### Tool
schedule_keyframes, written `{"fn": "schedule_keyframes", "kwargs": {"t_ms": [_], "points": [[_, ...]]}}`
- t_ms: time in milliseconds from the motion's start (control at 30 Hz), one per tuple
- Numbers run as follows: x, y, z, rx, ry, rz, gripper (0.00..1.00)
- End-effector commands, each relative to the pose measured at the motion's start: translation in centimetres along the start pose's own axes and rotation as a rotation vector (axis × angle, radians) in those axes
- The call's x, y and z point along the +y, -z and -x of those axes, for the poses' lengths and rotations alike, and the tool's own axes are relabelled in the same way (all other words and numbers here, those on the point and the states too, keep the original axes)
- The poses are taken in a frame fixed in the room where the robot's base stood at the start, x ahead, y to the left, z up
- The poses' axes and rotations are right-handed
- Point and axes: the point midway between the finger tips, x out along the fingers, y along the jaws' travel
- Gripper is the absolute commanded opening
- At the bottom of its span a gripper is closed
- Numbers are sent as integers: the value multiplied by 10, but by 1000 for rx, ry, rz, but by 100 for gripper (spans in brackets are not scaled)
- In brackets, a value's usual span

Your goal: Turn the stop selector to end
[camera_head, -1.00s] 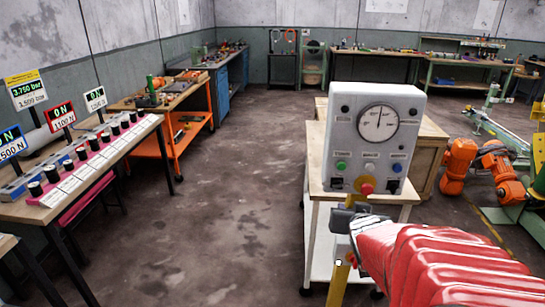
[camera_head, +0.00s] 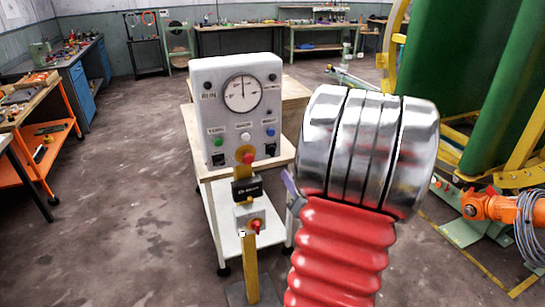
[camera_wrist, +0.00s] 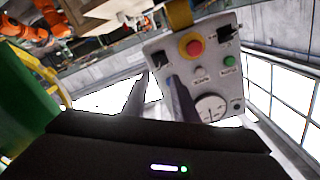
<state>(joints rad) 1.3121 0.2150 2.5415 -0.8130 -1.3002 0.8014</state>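A white control box (camera_head: 215,130) with a round dial stands on a cart. It has a red knob (camera_head: 248,155), a green button (camera_head: 218,142), a blue button (camera_head: 270,131) and small black switches at the lower left (camera_head: 40,155) and lower right (camera_head: 270,149). Labels are too small to tell which is the stop selector. In the wrist view the box is upside down, and the lower-right switch (camera_wrist: 158,60) shows just beyond my fingertips. My gripper (camera_wrist: 158,76) is open and empty, its fingers apart. In the head view my wrist mostly hides it.
The cart (camera_head: 225,230) has a yellow post (camera_head: 251,265) with a small red-knobbed box (camera_head: 250,218) in front. Green machinery (camera_head: 490,80) stands at the right. An orange bench (camera_head: 30,170) is at the left. The floor between is clear.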

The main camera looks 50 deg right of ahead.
Motion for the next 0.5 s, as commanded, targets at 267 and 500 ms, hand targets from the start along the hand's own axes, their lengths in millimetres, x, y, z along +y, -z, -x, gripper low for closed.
{"fn": "schedule_keyframes", "kwargs": {"t_ms": [267, 500], "points": [[0, 0, 0, 0, 0, 1, 27], [-1, 0, -12, -1, 1, 2, 27]]}}
